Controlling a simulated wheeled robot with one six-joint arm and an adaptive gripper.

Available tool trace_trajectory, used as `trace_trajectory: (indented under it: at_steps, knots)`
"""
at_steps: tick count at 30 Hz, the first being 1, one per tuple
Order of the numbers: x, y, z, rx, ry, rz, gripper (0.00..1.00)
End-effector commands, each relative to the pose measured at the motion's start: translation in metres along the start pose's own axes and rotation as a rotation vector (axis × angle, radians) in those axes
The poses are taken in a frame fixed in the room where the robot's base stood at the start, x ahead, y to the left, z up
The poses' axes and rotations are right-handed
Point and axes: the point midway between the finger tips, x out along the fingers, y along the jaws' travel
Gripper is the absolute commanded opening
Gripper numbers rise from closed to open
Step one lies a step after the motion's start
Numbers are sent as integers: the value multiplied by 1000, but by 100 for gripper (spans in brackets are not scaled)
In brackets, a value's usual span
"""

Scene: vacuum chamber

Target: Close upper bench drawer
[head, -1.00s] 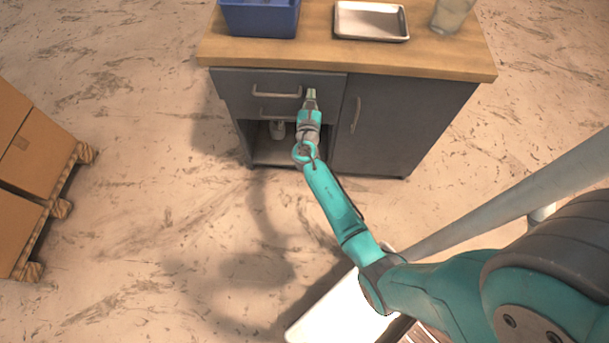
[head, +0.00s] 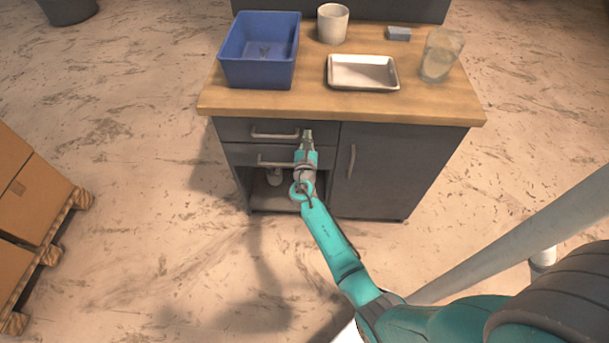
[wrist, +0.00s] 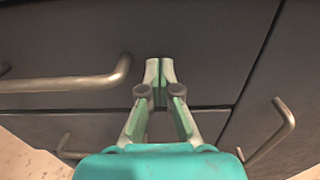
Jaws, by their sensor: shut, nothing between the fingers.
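The upper bench drawer (head: 232,130) is dark grey with a metal bar handle (head: 275,135), just under the wooden worktop. Its front looks flush or nearly flush with the cabinet; a small gap cannot be ruled out. My gripper (head: 307,133) is shut and empty, with its tips at the drawer front, right of the handle. In the wrist view the fingertips (wrist: 160,70) are against or very close to the drawer front (wrist: 200,40), beside the handle (wrist: 70,83). Contact itself is hard to tell.
Below are a lower drawer (head: 238,154) with its handle and an open shelf holding a small object. A cabinet door (head: 385,165) with a handle is on the right. The worktop (head: 310,98) carries a blue bin, metal tray, cup and glass. Boxes on a pallet (head: 45,255) stand left.

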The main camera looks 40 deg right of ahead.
Motion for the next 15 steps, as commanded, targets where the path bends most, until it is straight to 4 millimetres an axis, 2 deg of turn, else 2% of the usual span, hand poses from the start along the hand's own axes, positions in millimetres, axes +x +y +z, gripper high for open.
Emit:
trace_trajectory:
  at_steps: [9, 15]
  knots:
    - [-66, 0, -4, -6, 5, 4, 0]
    - [-98, 0, -4, -6, 5, 4, 0]
